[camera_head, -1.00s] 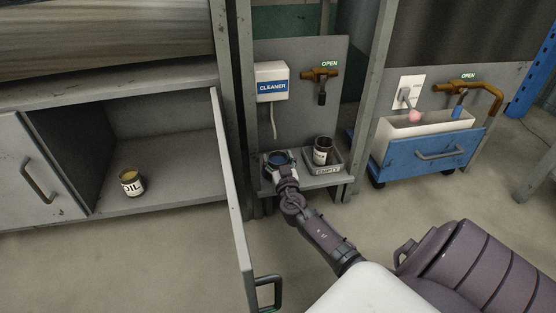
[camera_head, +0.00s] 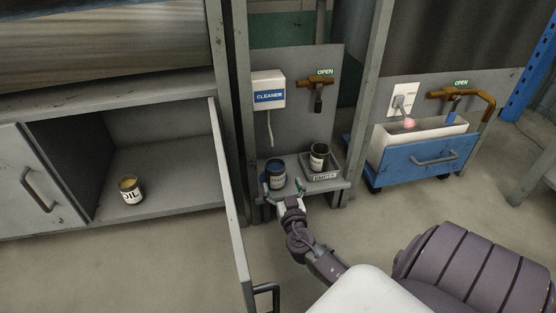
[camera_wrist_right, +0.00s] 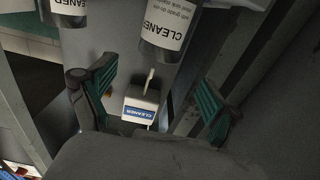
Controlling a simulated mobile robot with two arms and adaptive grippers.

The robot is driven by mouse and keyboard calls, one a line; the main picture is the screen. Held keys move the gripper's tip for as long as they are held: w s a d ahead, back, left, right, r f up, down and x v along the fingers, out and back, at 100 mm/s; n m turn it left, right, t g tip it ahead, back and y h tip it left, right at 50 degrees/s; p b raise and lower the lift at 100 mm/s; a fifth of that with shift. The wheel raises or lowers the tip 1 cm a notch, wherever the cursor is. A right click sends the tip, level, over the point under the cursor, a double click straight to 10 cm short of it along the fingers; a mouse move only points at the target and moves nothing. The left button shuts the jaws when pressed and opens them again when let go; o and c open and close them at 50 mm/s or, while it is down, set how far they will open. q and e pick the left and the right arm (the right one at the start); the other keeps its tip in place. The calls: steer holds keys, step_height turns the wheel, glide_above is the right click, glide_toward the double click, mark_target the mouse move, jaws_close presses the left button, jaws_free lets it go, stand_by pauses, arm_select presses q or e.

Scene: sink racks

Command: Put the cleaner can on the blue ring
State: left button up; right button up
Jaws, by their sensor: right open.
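A dark can (camera_head: 276,176) with a pale label and a bluish top stands upright on the left part of the small shelf, below the CLEANER dispenser. A second can (camera_head: 319,158) stands in the EMPTY tray to its right. In the right wrist view, a can labelled CLEANER (camera_wrist_right: 167,30) hangs into the top, with another labelled can (camera_wrist_right: 68,8) at the top left. My right gripper (camera_head: 283,188) is open and empty, just in front of the dark can; its teal fingers (camera_wrist_right: 157,75) are spread wide. I cannot make out the blue ring separately; the can may hide it. My left gripper is not in view.
The CLEANER dispenser (camera_head: 269,90) and an orange tap (camera_head: 315,85) are on the panel above the shelf. The EMPTY tray (camera_head: 324,177) is close on the right. An open cabinet door (camera_head: 230,190) stands to the left. An oil can (camera_head: 131,191) sits inside the cabinet.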

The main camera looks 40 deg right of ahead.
steer(key=shift+v, duration=1.4)
